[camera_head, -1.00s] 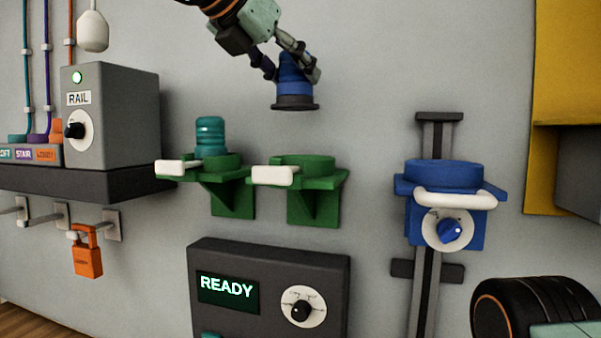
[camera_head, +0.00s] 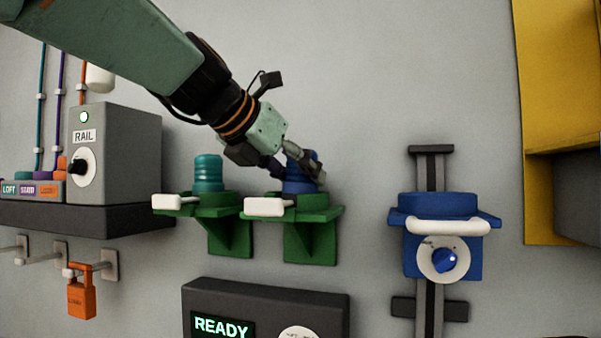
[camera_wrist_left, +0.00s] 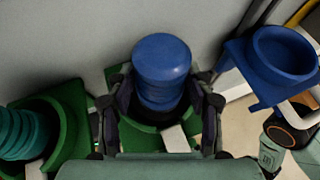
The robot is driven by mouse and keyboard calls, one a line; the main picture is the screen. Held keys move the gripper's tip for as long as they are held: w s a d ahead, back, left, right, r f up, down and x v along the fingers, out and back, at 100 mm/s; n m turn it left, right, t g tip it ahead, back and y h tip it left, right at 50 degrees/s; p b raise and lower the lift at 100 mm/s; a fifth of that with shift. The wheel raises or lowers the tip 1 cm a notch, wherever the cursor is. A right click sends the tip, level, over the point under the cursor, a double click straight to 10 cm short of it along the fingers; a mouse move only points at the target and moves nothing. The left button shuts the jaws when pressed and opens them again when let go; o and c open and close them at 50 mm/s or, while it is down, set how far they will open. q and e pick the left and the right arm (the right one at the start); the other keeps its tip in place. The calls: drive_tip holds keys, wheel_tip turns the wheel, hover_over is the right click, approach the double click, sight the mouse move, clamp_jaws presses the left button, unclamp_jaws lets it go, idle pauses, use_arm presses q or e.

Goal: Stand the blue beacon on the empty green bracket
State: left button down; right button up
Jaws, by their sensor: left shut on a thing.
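The blue beacon (camera_head: 299,174) is upright at the right-hand green bracket (camera_head: 312,236), its lower part down in or behind the bracket's ring. It also shows in the left wrist view (camera_wrist_left: 161,70). My left gripper (camera_head: 305,166) is shut on the beacon, with a finger on each side of it. The exact contact between the beacon's base and the bracket is hidden by the ring and the white handle (camera_head: 264,207). The left-hand green bracket (camera_head: 228,232) holds a teal beacon (camera_head: 208,173).
A blue bracket (camera_head: 437,205) with a white bar and dial stands empty on a rail at right. A grey RAIL box (camera_head: 131,150) sits on a dark shelf at left. A READY panel (camera_head: 265,297) is below. Bare wall lies between the green and blue brackets.

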use_arm(q)
drive_tip(key=shift+a+r, duration=0.15)
drive_tip(key=c, duration=1)
unclamp_jaws()
drive_tip(key=shift+w+a, duration=0.15)
drive_tip(key=shift+a, duration=0.2)
drive_tip(key=shift+o, duration=1)
drive_tip(key=shift+a, duration=0.15)
drive_tip(key=shift+o, duration=1.4)
drive_tip(key=shift+d, duration=0.65)
drive_tip(key=shift+a, duration=0.4)
drive_tip(key=shift+a+b, duration=0.1)
drive_tip(key=shift+b, duration=0.5)
drive_tip(key=s+b, duration=0.1)
drive_tip(key=b, duration=0.2)
drive_tip(key=shift+d+r+b, duration=0.3)
drive_tip(key=shift+d, duration=0.1)
drive_tip(key=shift+a+b, duration=0.1)
drive_tip(key=shift+b, duration=0.3)
drive_tip(key=a+b, duration=0.1)
drive_tip(key=b, duration=0.2)
drive_tip(key=shift+s+a+r, duration=0.15)
drive_tip(key=shift+s+a, duration=0.2)
drive_tip(key=b+v, duration=0.3)
drive_tip(key=v, duration=0.6)
drive_tip(key=shift+s+r+b, duration=0.15)
drive_tip(key=shift+r+b, duration=0.15)
use_arm(e)
wheel_tip(320, 180, down, 12)
drive_tip(key=shift+a, duration=0.15)
